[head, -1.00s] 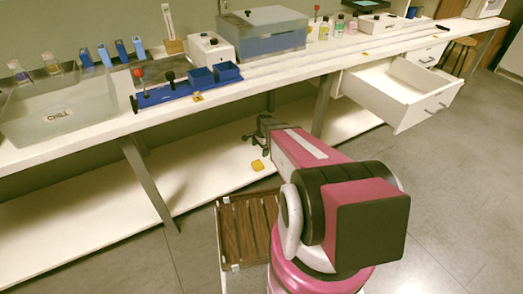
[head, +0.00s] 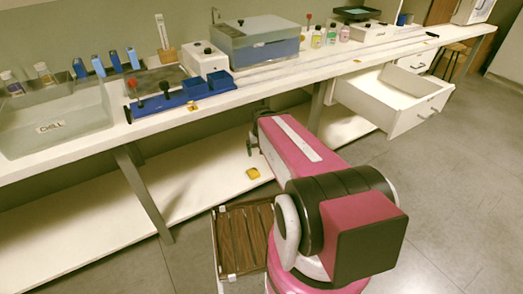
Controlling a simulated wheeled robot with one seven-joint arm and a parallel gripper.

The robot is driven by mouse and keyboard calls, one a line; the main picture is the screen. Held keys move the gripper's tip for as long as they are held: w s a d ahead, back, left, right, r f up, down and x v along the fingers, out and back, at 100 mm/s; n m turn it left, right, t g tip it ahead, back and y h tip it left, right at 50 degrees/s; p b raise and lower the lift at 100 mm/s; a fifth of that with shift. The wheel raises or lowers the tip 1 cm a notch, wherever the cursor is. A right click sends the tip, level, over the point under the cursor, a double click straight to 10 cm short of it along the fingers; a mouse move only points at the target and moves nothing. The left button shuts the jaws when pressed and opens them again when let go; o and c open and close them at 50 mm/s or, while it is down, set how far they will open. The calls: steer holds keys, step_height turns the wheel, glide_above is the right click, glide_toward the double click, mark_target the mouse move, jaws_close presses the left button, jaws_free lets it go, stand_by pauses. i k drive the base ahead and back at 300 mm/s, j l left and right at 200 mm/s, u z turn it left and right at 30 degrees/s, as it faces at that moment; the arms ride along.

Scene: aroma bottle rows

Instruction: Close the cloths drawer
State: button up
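An open white drawer (head: 405,117) juts out from under the right part of the long bench; it looks empty inside. Its front has a metal handle. I cannot read any label, so I cannot tell if it is the cloths drawer. My pink arm reaches forward, left of the drawer. My gripper (head: 252,143) shows only in small part, dark, beyond the arm's far end and below the bench edge. It is apart from the drawer. The arm hides most of it, and its finger opening cannot be made out.
The white bench (head: 290,82) carries a grey basin (head: 60,140), a blue rack (head: 165,102), a lidded box (head: 257,42) and small bottles (head: 331,36). A yellow block (head: 253,173) lies on the lower shelf. A brown slatted tray (head: 243,240) is beside my base. Floor right of the arm is clear.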

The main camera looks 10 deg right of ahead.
mark_target(394, 99)
steer(key=k+l+z, duration=0.15)
steer(key=l+z, duration=1.25)
